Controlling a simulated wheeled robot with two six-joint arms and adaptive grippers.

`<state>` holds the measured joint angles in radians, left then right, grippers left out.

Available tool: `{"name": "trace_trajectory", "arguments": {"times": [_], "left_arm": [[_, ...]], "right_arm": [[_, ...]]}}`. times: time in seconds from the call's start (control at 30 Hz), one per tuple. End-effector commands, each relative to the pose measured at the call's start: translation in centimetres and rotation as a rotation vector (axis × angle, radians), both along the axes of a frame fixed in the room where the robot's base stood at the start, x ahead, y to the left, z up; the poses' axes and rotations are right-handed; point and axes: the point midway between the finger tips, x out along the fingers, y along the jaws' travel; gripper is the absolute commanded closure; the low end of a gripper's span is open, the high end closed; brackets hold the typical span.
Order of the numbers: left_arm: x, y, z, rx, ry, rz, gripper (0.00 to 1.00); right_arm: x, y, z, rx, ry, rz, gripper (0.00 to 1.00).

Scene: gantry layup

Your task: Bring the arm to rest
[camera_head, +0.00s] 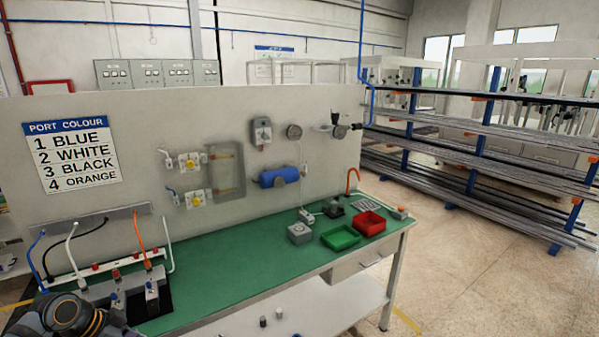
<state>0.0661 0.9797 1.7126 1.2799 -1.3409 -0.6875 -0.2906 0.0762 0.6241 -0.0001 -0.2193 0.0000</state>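Part of my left arm, a dark rounded joint with an orange ring (78,316), shows at the bottom left corner, in front of the bench's left end. Its gripper does not show. My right arm and gripper do not show either. The joint hides part of the bench's near left corner. Whether the arm is moving cannot be told from this one frame.
A green-topped bench (235,262) stands before a grey panel (95,112). Coloured hoses stand at its left, with an orange hose (139,240). A green tray (341,239) and red tray (370,224) sit at right. The bench's middle is clear.

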Motion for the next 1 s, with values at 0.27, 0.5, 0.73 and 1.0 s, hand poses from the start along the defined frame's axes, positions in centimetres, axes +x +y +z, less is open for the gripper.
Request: {"name": "trace_trajectory", "arguments": {"times": [0.27,0.5,0.73,1.0], "left_arm": [[-1.2,5.4,-15.2,0.015,0.044,0.429,0.56],[-13.1,6.0,-33.9,0.139,0.148,0.755,0.56],[-28.9,-1.5,-45.4,0.227,0.255,0.820,0.56],[-39.1,-9.8,-49.2,0.218,0.321,0.779,0.56]], "right_arm": [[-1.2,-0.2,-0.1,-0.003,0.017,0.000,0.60],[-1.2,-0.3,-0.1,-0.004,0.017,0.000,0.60],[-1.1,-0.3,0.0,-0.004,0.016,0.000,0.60],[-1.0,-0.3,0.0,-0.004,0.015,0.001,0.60]]}}
